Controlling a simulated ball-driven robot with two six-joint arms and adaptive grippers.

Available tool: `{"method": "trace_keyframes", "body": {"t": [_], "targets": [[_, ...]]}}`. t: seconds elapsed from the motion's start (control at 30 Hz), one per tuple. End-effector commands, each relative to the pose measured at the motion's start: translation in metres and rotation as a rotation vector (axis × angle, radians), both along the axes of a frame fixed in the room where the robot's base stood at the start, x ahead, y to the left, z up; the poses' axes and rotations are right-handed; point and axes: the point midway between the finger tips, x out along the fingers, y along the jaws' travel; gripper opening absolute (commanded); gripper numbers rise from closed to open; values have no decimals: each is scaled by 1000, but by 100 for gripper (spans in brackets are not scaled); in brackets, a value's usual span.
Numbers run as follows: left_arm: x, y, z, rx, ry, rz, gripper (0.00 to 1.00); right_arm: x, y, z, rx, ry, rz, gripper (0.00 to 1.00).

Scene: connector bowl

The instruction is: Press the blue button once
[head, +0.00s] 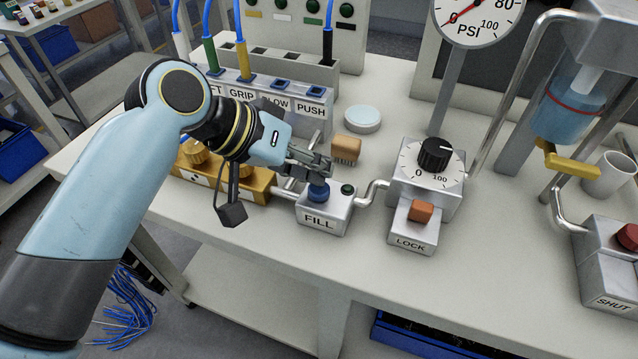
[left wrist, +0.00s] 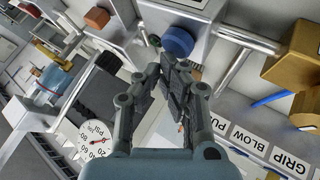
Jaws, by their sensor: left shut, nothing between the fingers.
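The blue button (head: 318,192) sits on top of a metal box labelled FILL (head: 322,216), beside a small dark green round light (head: 347,189). My left gripper (head: 320,174) is shut and empty, its fingertips just above the button in the head view, partly covering it. The left wrist view also shows the blue button (left wrist: 177,41), with the closed left fingertips (left wrist: 170,66) close to its edge. I cannot tell whether they touch it. My right gripper is not in view.
Right of the FILL box stand a black dial (head: 435,155) and an orange LOCK button (head: 421,211). A brass block (head: 222,183) lies to the left. Behind is a rack (head: 285,92) of labelled slots with coloured plugs. A red SHUT button (head: 628,237) is far right.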

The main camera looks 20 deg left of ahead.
Motion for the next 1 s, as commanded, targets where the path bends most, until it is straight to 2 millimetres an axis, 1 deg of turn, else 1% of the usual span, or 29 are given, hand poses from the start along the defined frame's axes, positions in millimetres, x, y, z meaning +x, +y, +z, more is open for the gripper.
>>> {"method": "trace_keyframes", "body": {"t": [1.0], "targets": [[0,0,-10,0,2,-1,0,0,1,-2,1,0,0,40]]}}
